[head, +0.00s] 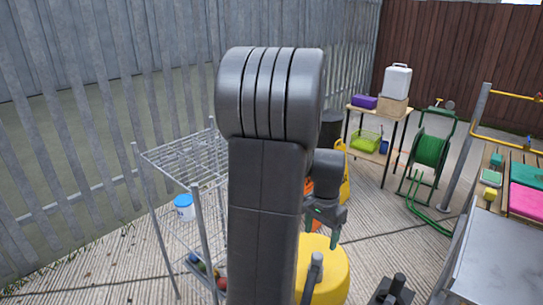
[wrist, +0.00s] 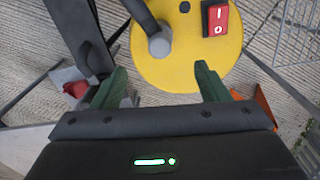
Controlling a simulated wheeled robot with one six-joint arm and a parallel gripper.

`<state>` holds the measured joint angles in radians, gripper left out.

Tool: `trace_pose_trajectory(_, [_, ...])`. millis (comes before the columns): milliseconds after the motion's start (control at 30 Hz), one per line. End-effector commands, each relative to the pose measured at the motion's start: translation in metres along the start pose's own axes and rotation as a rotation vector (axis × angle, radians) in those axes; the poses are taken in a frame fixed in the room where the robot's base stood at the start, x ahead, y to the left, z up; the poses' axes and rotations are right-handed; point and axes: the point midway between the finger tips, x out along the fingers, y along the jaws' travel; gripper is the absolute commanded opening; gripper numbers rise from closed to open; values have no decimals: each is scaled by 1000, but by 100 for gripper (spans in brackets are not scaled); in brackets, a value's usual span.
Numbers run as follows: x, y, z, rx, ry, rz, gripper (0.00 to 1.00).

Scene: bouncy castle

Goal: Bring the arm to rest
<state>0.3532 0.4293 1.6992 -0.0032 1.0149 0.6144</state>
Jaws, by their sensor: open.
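My arm stands upright in the middle of the head view and hides much of the scene behind it. My gripper (head: 322,238) hangs at its right side, pointing down above a round yellow top (head: 335,278). In the wrist view my gripper (wrist: 163,78) has its two green fingers wide apart, with nothing between them. The yellow top (wrist: 190,55) lies beyond the fingertips and bears a red switch (wrist: 217,20) and a grey knob-ended part (wrist: 159,42). I cannot tell the exact gap between fingers and top.
A wire rack (head: 185,160) stands left, with a white-and-blue tub (head: 184,207) inside. A wooden shelf (head: 397,125) bears a purple box (head: 364,101) and white canister (head: 397,80). A green hose reel (head: 430,152) stands right, near a bench with coloured trays (head: 525,202). Paved floor lies between.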

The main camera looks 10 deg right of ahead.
Motion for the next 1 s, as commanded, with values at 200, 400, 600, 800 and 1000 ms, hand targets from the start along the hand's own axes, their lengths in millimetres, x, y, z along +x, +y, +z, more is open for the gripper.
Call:
trace_pose_trajectory(200, [3, 0, 0, 0, -1, 1, 68])
trace_pose_trajectory(400, [27, 0, 1, 0, -4, 3, 68])
trace_pose_trajectory(600, [67, 1, 1, 0, -5, 3, 68])
trace_pose_trajectory(800, [105, 0, 1, 0, -4, 3, 68])
trace_pose_trajectory(1000, [131, 0, 0, 0, -2, 2, 68])
